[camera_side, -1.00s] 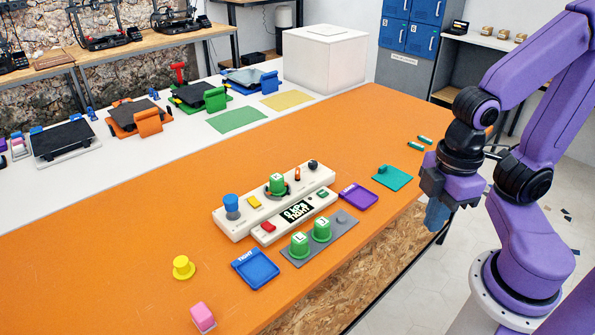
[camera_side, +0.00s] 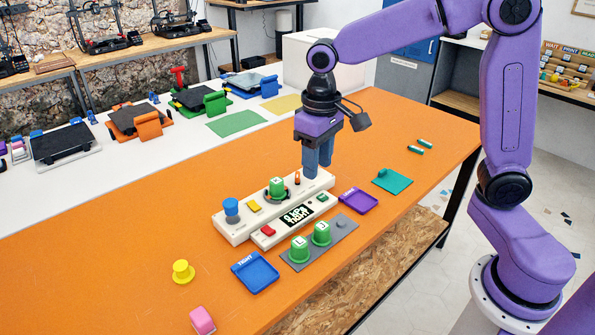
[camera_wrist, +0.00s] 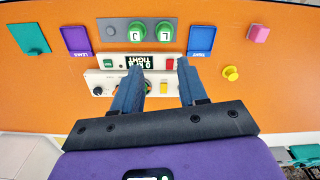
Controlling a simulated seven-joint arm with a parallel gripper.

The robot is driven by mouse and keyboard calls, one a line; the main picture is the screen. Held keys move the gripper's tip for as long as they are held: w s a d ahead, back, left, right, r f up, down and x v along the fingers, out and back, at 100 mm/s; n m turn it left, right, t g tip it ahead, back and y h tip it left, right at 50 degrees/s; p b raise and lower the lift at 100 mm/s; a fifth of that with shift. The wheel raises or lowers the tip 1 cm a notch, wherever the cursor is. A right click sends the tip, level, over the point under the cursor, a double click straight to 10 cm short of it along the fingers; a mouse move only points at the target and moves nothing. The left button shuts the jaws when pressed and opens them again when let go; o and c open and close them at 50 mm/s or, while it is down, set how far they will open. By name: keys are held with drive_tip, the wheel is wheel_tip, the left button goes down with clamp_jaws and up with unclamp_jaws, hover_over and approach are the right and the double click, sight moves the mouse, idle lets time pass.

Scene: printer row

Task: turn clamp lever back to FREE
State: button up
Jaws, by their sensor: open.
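A long white fixture (camera_side: 240,232) lies on the orange table. A green cup (camera_side: 277,187) marked with a letter sits in it, with dark and orange parts around its base. A small upright orange piece (camera_side: 297,178) stands right of the cup; I cannot tell whether it is the clamp lever. A dark screen (camera_side: 298,214) in front reads TIGHT on its lower line. My gripper (camera_side: 318,172) is open and empty, pointing down over the fixture's right end and hiding part of it. In the wrist view its fingers (camera_wrist: 162,68) reach over the fixture and partly cover it.
Two green cups (camera_side: 320,234) stand on a grey plate in front. A blue tray (camera_side: 256,271) is left of them, a purple tray (camera_side: 358,201) right. A blue knob (camera_side: 231,207) rises at the fixture's left end. The table's left part is mostly clear.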

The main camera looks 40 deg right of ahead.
drive_tip(key=w+d+f+m, duration=0.1)
drive_tip(key=w+d+m, duration=0.2)
drive_tip(key=w, duration=0.4)
drive_tip(key=w+d+m, duration=0.2)
drive_tip(key=w+m, duration=0.1)
drive_tip(key=w, duration=0.4)
drive_tip(key=m, duration=0.5)
approach(297, 174)
wheel_tip(297, 174, down, 9)
drive_tip(key=shift+w+r, duration=0.1)
drive_tip(key=shift+r, duration=0.05)
clamp_jaws()
